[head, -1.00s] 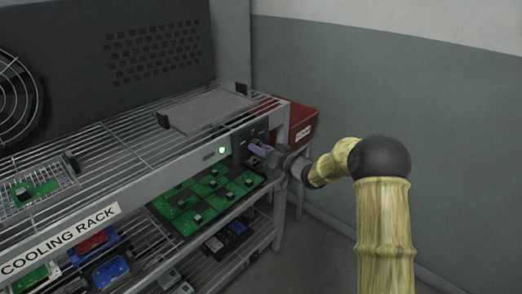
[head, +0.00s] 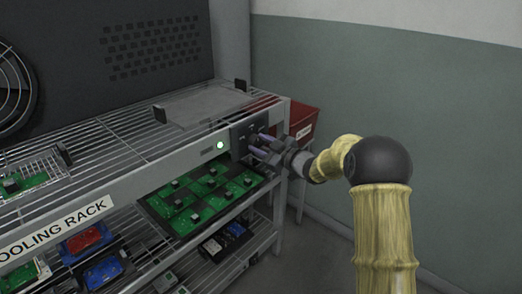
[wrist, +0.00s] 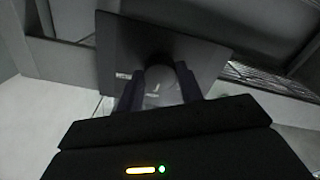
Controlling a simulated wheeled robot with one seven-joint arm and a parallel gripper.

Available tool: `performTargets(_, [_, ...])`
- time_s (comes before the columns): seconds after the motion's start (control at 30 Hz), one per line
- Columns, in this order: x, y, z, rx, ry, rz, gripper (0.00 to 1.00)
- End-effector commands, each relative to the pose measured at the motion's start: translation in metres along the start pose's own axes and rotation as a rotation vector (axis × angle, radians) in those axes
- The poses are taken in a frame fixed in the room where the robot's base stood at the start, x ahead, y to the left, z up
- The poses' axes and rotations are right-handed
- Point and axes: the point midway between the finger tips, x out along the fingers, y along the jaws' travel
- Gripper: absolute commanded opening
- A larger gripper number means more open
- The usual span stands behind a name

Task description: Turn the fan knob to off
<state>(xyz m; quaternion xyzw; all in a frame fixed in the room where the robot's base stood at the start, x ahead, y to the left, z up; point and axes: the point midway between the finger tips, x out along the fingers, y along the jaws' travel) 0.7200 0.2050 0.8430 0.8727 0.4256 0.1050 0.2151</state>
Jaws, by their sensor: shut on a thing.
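The fan knob (wrist: 160,78) is a rounded dark shape on a square dark panel (wrist: 118,45) in the wrist view. In the head view that panel (head: 239,136) sits at the right end of the rack's front rail. My gripper (head: 262,141) reaches it from the right, and in the head view it hides the knob. In the wrist view my gripper (wrist: 159,88) has one finger on each side of the knob and is shut on it. Small pale marks show on the panel beside the knob, too blurred to read.
A red bin (head: 303,121) stands close behind the gripper. The fan grille (head: 12,90) is at far left.

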Motion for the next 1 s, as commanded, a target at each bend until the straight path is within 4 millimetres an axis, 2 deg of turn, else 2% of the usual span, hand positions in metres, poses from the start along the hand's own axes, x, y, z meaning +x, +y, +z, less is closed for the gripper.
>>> performTargets(1.0, [0.0002,-0.0022,0.0037,-0.935,0.0,-0.004,0.14])
